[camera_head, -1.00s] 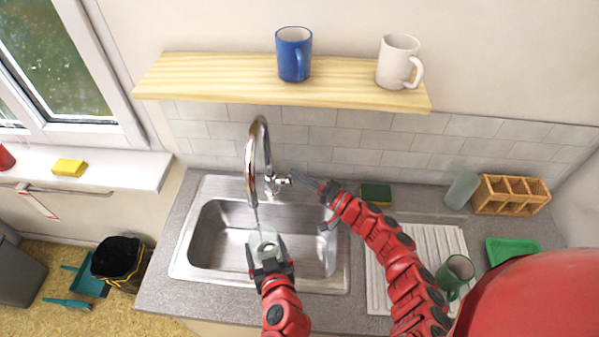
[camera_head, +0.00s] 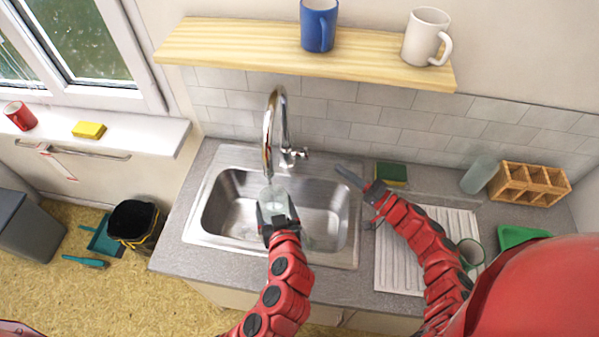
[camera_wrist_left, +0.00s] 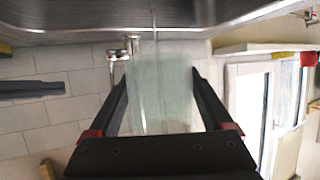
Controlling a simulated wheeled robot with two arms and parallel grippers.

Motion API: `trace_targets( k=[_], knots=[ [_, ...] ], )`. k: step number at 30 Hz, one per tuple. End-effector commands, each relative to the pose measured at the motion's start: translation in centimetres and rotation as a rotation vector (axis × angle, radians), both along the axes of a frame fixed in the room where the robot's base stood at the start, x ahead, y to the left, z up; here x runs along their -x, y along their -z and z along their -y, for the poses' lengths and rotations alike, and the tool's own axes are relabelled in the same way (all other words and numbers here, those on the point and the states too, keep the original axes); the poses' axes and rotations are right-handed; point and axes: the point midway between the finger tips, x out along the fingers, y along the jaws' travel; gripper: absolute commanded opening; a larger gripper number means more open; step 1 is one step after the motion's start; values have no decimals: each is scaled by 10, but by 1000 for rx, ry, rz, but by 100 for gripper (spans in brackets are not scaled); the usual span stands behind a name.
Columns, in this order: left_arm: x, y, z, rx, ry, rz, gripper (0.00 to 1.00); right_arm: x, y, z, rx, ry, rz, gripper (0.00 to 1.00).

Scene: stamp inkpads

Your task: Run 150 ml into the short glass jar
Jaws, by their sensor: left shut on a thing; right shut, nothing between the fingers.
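The short glass jar (camera_head: 274,196) is clear and pale. My left gripper (camera_head: 275,212) is shut on it and holds it over the sink, just under the spout of the chrome tap (camera_head: 268,145). In the left wrist view the jar (camera_wrist_left: 160,90) stands between the two black fingers. A thin pale line runs along it; I cannot tell whether this is running water, nor read the level inside. The tap's side lever (camera_head: 296,156) is at the right of its base. My right gripper (camera_head: 350,177) is shut and empty, to the right of the lever and apart from it.
The steel sink (camera_head: 222,245) lies below. A ribbed drainboard (camera_head: 397,262) with a green mug (camera_head: 470,250) is on the right. A sponge (camera_head: 390,173), a glass (camera_head: 479,175) and a wooden rack (camera_head: 530,184) stand behind. The shelf (camera_head: 240,50) holds two mugs.

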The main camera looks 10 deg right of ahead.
Motion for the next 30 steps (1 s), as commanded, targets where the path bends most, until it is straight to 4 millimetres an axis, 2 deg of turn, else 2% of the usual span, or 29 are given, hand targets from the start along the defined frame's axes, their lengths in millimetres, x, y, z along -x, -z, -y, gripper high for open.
trace_targets(
  k=[1, 3, 7, 30],
  knots=[
    [-13, -1, -3, 2, -7, 2, 16, 0, 0, 0, 0, 0, 0, 0],
    [-27, -3, -2, 5, -3, 5, 16, 0, 0, 0, -1, 0, 1, 0],
    [-39, -1, -4, 2, -1, 2, 16, 0, 0, 0, -1, 0, 1, 0],
    [-40, -1, -3, 3, 2, 2, 16, 0, 0, -1, -1, 0, 1, 0]
  ],
)
